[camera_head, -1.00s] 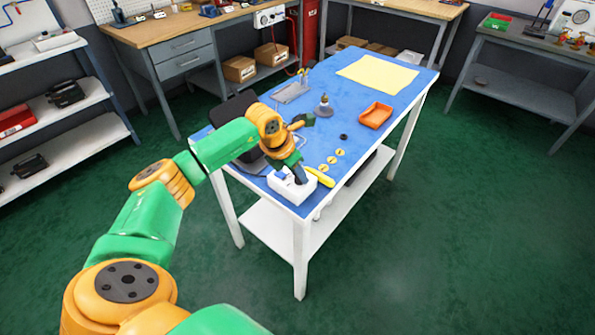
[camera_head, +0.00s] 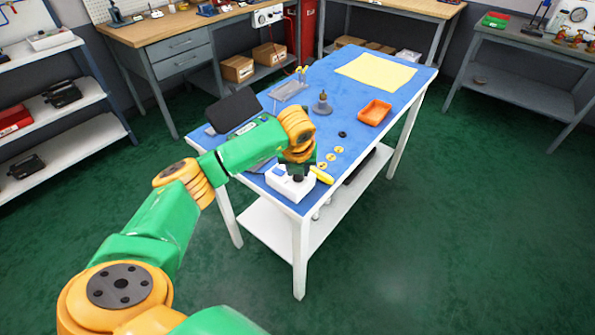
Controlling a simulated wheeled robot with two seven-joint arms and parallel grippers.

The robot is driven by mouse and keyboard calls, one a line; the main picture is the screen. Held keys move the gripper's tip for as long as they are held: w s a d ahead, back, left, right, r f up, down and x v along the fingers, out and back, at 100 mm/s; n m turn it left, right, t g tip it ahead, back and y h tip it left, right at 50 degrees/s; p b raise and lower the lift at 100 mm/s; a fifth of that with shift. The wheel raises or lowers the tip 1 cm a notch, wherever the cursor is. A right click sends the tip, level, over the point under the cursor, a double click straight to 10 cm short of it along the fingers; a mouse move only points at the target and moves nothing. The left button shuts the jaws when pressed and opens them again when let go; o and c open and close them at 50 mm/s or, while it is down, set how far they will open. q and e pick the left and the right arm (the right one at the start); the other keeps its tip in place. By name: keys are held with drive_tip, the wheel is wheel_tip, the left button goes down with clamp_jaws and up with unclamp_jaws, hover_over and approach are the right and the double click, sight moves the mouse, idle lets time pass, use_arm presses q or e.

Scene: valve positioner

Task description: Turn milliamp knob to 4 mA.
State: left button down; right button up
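My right gripper is not in view.
A yellow-handled tool (camera_head: 322,175) lies beside the device. Several yellow discs (camera_head: 332,158), a black ring (camera_head: 342,134), an orange tray (camera_head: 374,112), a grey cone-shaped item (camera_head: 322,105) and a dark tablet-like panel (camera_head: 233,110) are farther back. A yellow sheet (camera_head: 376,71) covers the far end.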

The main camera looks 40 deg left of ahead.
sight(299, 188)
use_arm(q)
drive_tip(key=shift+n, duration=0.6)
drive_tip(key=shift+n+y, duration=0.3)
drive_tip(key=c, duration=0.5)
unclamp_jaws()
drive_tip(key=shift+g, duration=0.3)
drive_tip(key=shift+c, duration=0.2)
drive_tip(key=b+v, duration=0.1)
drive_tip(key=v, duration=0.6)
